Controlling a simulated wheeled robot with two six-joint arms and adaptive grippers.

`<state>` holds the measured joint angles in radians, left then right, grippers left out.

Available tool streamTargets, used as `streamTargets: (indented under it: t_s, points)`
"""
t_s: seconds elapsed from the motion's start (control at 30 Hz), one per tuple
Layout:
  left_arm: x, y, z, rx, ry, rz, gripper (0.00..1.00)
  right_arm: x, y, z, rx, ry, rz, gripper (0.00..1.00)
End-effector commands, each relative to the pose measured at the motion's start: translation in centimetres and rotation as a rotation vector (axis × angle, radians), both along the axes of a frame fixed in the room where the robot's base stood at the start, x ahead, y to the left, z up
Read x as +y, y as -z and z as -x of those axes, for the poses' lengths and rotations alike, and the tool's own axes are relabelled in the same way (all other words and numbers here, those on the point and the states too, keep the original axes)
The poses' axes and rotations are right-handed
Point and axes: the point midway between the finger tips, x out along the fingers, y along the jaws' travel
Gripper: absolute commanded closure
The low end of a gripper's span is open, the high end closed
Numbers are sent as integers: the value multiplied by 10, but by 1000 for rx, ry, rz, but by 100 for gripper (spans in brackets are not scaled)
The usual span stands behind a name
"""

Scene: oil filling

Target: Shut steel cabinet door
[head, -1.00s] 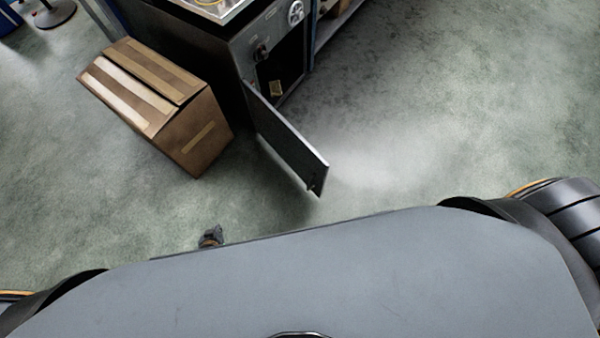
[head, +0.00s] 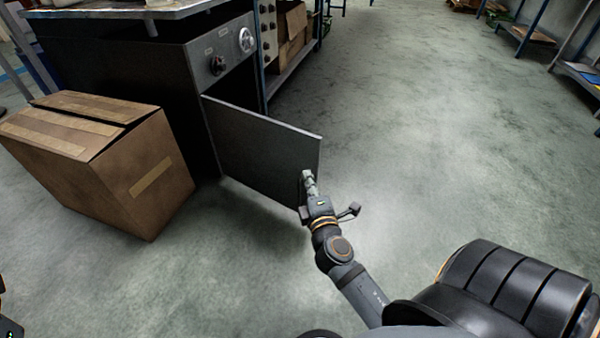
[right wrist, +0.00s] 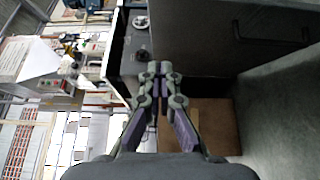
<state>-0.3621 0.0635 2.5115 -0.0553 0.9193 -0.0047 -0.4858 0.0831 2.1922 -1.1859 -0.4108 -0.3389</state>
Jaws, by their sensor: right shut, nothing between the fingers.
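The steel cabinet (head: 190,75) stands at the upper left in the head view. Its grey door (head: 260,145) stands wide open, swung out toward me. My right gripper (head: 308,178) is shut and empty, at the lower part of the door's free edge; I cannot tell whether it touches. In the right wrist view the shut fingers (right wrist: 160,72) are in the middle, with a dark panel that looks like the door (right wrist: 225,35) behind them and a handle on it at the right. My left gripper cannot be made out.
A cardboard box (head: 120,165) stands on the floor left of the door, close to the cabinet. A blue-framed shelf (head: 290,60) is right of the cabinet. The floor (head: 420,130) to the right of the door is clear.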

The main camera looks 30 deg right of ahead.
Motion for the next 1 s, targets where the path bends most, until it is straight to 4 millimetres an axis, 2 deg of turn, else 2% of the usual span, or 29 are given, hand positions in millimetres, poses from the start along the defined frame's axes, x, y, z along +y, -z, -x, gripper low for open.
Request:
streamTargets:
  t_s: [0.17, 0.27, 0.67, 0.8, 1.0]
  points:
    - [0, -2, 0, -1, 0, 0, 100, -2, -3, -5, -2, -1, 2, 100]
    - [0, -2, 0, 0, 0, 0, 100, -6, -3, -18, -3, -2, 2, 100]
    - [-1, 12, -1, 3, -6, -3, 100, -35, -1, -98, -3, 0, 1, 100]
    - [-2, 20, -2, 7, -8, -7, 100, -56, 0, -106, 0, -2, 4, 100]
    - [-2, 24, -3, 9, -10, -11, 100, -68, -1, -111, 1, -1, 1, 100]
